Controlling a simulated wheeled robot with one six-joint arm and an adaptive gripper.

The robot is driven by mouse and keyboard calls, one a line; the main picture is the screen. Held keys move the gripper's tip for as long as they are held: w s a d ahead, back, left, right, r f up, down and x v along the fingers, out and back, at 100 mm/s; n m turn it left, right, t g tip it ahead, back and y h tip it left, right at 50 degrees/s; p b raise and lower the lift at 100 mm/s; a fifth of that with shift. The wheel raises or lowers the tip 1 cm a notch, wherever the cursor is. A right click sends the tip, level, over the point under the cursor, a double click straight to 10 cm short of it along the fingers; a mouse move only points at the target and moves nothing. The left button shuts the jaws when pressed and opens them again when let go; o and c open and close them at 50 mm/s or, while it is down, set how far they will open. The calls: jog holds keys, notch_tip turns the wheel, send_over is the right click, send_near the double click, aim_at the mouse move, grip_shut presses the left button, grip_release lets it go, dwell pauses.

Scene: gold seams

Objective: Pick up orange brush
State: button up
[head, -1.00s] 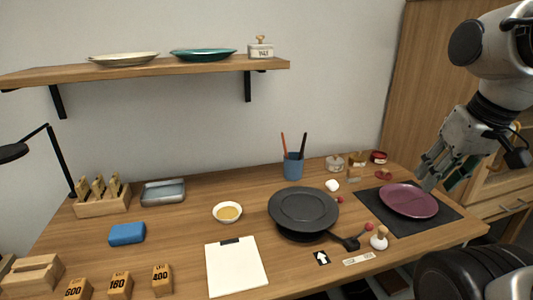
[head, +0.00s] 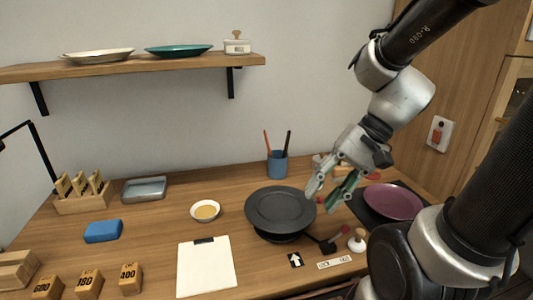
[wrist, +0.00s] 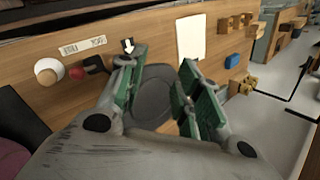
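The orange brush (head: 266,141) stands in a blue cup (head: 277,165) at the back of the table, beside a black brush (head: 288,143). Only their upper handles show above the cup rim. My gripper (head: 328,198) is in the air above the table, to the right of the cup and near the right edge of the dark plate. In the wrist view my gripper (wrist: 155,92) has its green-padded fingers spread wide with nothing between them. The cup and brushes cannot be made out in the wrist view.
A dark plate (head: 280,207) sits on a round turntable-like base mid-table. A purple plate (head: 393,201) lies on a dark mat at the right. A small bowl (head: 206,211), white pad (head: 206,268) and blue block (head: 103,231) are to the left. A shelf (head: 130,67) hangs above.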

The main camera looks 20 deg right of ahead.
aim_at(268, 145)
jog(key=w+a+m+t+y, duration=0.4)
jog(key=w+a+m+y, duration=0.4)
jog(key=w, duration=0.3)
jog(key=w+d+f+m+t+h, duration=0.3)
jog(key=w+d+m+t, duration=0.3)
jog(key=w, duration=0.3)
jog(key=w+d+f+m+t+h, duration=0.3)
jog(key=w+d+m+t, duration=0.15)
jog(key=w+m, duration=0.45)
jog(key=shift+n+t, duration=0.3)
jog(key=shift+t, duration=0.15)
jog(key=x, duration=0.7)
jog(key=shift+w+a+f, duration=0.25)
jog(key=shift+w+f, duration=0.05)
jog(key=shift+w+a, duration=0.15)
jog(key=shift+w, duration=0.15)
jog(key=shift+c, duration=0.4)
grip_shut()
